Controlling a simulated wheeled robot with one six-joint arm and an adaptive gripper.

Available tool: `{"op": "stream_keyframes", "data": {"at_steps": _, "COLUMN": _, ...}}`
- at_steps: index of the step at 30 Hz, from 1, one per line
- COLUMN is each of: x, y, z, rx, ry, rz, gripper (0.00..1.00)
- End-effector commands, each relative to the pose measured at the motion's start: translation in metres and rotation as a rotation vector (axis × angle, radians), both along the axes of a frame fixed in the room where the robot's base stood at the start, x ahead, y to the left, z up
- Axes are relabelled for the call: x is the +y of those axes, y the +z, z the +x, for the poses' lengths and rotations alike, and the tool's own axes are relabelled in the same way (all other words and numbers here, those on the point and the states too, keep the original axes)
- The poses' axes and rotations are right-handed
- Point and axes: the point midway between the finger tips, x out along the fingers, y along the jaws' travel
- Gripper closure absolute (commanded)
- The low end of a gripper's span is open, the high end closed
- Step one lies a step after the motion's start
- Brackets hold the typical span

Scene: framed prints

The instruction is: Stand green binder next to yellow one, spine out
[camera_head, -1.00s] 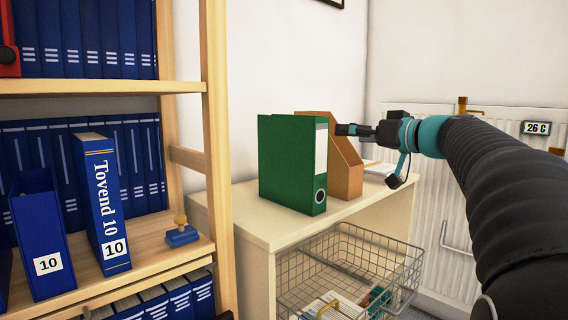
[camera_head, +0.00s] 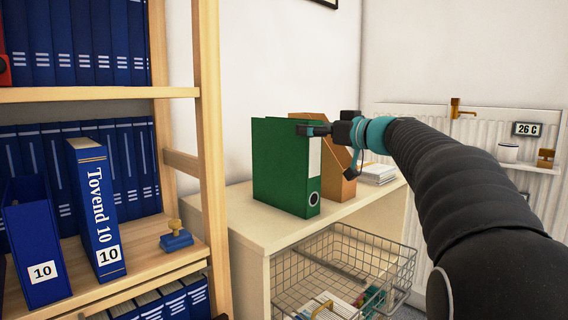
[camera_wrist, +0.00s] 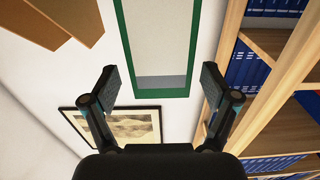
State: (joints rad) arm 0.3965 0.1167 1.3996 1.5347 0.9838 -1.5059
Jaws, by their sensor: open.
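The green binder (camera_head: 275,170) stands upright on the cream cabinet top, its spine with a white label and finger hole facing the front right. My gripper (camera_head: 304,130) is at the upper part of its spine. In the wrist view the binder's green edge and pale label (camera_wrist: 160,45) lie ahead between the two open fingers (camera_wrist: 160,85). The fingers are apart and hold nothing; I cannot tell whether they touch the binder. No yellow binder shows in these views.
A tan magazine file (camera_head: 343,175) stands just behind the green binder, with papers (camera_head: 378,174) to its right. A wooden shelf (camera_head: 212,150) with blue binders and a blue stamp (camera_head: 176,237) is at left. A wire basket (camera_head: 345,262) sits below the cabinet top.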

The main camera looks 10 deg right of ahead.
Motion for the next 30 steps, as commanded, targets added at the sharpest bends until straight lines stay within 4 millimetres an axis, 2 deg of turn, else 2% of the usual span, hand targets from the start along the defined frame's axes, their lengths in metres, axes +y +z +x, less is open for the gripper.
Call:
{"op": "stream_keyframes", "data": {"at_steps": 5, "x": 0.008, "y": -0.004, "z": 0.011, "rx": 0.002, "ry": 0.001, "rz": 0.001, "gripper": 0.14}}
{"op": "stream_keyframes", "data": {"at_steps": 12, "x": 0.027, "y": -0.009, "z": 0.038, "rx": 0.001, "ry": 0.000, "rz": 0.001, "gripper": 0.14}}
{"op": "stream_keyframes", "data": {"at_steps": 20, "x": 0.029, "y": -0.011, "z": 0.042, "rx": 0.000, "ry": -0.001, "rz": 0.000, "gripper": 0.14}}
{"op": "stream_keyframes", "data": {"at_steps": 23, "x": 0.029, "y": -0.011, "z": 0.042, "rx": 0.000, "ry": -0.001, "rz": 0.000, "gripper": 0.34}}
{"op": "stream_keyframes", "data": {"at_steps": 30, "x": 0.029, "y": -0.011, "z": 0.042, "rx": 0.000, "ry": -0.001, "rz": 0.000, "gripper": 0.94}}
